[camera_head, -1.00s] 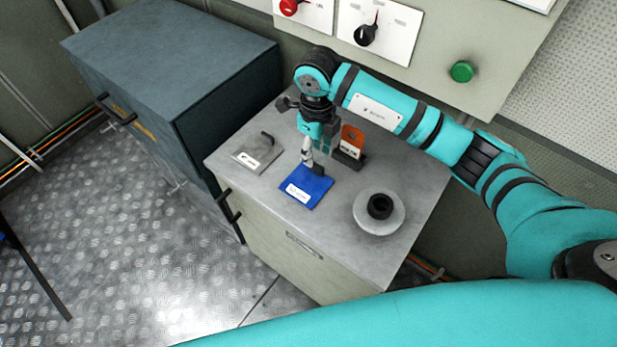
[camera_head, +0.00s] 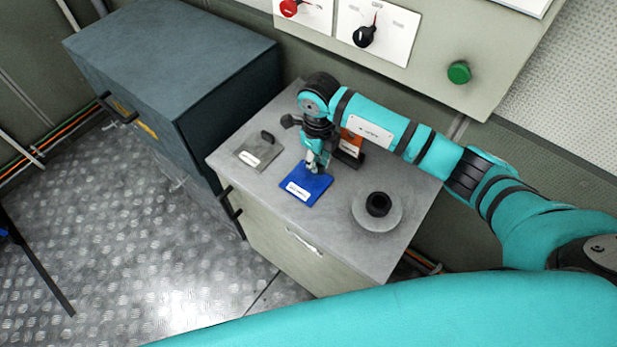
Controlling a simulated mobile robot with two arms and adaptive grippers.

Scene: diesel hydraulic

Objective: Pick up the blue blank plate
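The blue blank plate (camera_head: 300,188) lies flat on the grey cabinet top (camera_head: 330,220), with a white label on its front part. A handle stands at its back edge, mostly hidden by my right gripper. My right gripper (camera_head: 315,170) points down over the back part of the plate, at the handle. Its fingers are small and overlap the handle, so I cannot tell whether they are closed on it. The plate looks still on the surface. My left gripper is not in view.
A grey plate with a handle (camera_head: 258,152) lies left of the blue one. An orange-red labelled piece (camera_head: 350,142) stands behind, close to my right gripper. A round grey disc with a black knob (camera_head: 378,208) lies to the right. A wall panel with switches (camera_head: 375,30) rises behind.

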